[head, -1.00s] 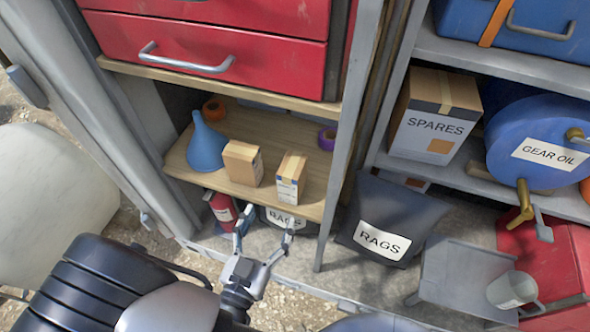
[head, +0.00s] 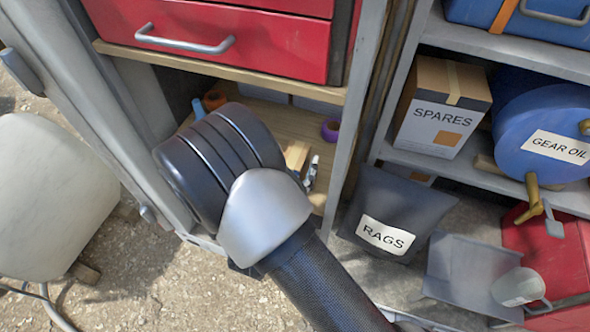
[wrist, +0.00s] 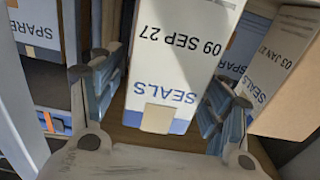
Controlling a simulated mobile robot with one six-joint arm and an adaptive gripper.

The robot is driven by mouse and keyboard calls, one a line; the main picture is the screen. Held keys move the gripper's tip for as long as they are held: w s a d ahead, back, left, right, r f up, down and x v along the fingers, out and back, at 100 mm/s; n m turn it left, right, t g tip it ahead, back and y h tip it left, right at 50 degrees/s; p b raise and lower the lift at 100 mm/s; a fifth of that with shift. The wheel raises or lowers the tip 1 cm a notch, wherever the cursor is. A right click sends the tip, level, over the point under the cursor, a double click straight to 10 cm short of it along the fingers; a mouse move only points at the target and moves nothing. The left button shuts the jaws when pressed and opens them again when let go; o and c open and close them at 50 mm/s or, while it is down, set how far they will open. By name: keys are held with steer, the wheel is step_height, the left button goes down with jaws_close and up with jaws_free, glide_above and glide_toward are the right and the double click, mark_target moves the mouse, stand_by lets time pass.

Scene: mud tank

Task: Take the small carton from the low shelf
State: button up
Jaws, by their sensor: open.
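A small white carton (wrist: 178,60) marked "SEALS" and "09 SEP 27" stands on the wooden low shelf (head: 318,203). It fills the middle of the wrist view, lettering upside down. My gripper (wrist: 165,95) is open, with one finger on each side of this carton; contact cannot be made out. In the head view the carton's tan top (head: 297,154) shows past my arm, with a fingertip of my gripper (head: 311,172) at its right side. A second carton (wrist: 287,75), marked "SEALS" and "03 JAN 27", stands close by on the right in the wrist view; my arm hides it in the head view.
A red drawer unit (head: 260,45) sits just above the shelf. A grey cabinet post (head: 360,110) stands to the right. Purple (head: 330,130) and orange (head: 213,100) rolls lie deeper on the shelf. A blue funnel's tip (head: 198,108) pokes out behind my arm.

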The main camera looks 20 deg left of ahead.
steer(key=shift+w, duration=0.35)
steer(key=c, duration=1.2)
steer(key=shift+c, duration=0.4)
steer(key=shift+r, duration=0.2)
